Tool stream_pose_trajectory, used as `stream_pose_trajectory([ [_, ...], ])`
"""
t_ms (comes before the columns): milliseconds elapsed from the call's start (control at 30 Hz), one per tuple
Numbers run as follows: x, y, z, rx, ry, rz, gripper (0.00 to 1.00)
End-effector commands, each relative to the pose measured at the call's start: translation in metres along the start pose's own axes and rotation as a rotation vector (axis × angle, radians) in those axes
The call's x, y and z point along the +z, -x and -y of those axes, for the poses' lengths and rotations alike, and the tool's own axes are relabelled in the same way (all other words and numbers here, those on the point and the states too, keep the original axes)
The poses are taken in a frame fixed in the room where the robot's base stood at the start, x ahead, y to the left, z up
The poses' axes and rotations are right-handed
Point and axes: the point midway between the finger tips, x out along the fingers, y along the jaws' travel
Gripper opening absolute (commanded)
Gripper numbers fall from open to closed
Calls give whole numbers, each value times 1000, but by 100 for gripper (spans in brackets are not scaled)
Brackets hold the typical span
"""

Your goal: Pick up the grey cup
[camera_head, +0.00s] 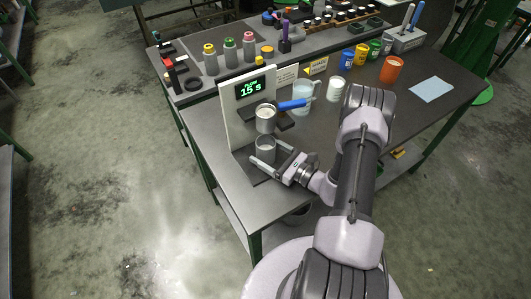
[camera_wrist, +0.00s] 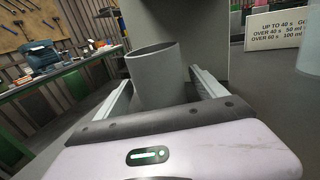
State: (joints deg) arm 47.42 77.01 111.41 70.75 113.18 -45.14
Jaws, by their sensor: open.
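The grey cup (camera_head: 265,153) stands upright at the foot of the white dispenser panel (camera_head: 239,120), below a metal container with a blue handle (camera_head: 266,122). My gripper (camera_head: 268,157) is open, low at the table, with one finger on each side of the cup. In the wrist view the grey cup (camera_wrist: 154,80) stands between the two spread fingers of my gripper (camera_wrist: 160,88), with a visible gap on the right. Contact on the left cannot be told. The cup's lower part is hidden behind the gripper body in the wrist view.
The panel's green display (camera_head: 250,89) reads about 15 s. A clear jug (camera_head: 302,98) and a white cup (camera_head: 335,91) stand to the right. An orange cup (camera_head: 391,69), coloured jars and a blue cloth (camera_head: 432,90) are farther off. The table's front left is clear.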

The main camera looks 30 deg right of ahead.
Motion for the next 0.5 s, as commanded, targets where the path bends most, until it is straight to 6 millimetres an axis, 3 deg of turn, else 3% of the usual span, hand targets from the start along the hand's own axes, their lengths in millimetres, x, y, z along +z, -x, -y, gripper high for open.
stream_pose_trajectory([
  [167,0,0,0,-1,0,0,81],
  [500,0,0,0,-1,0,0,14],
])
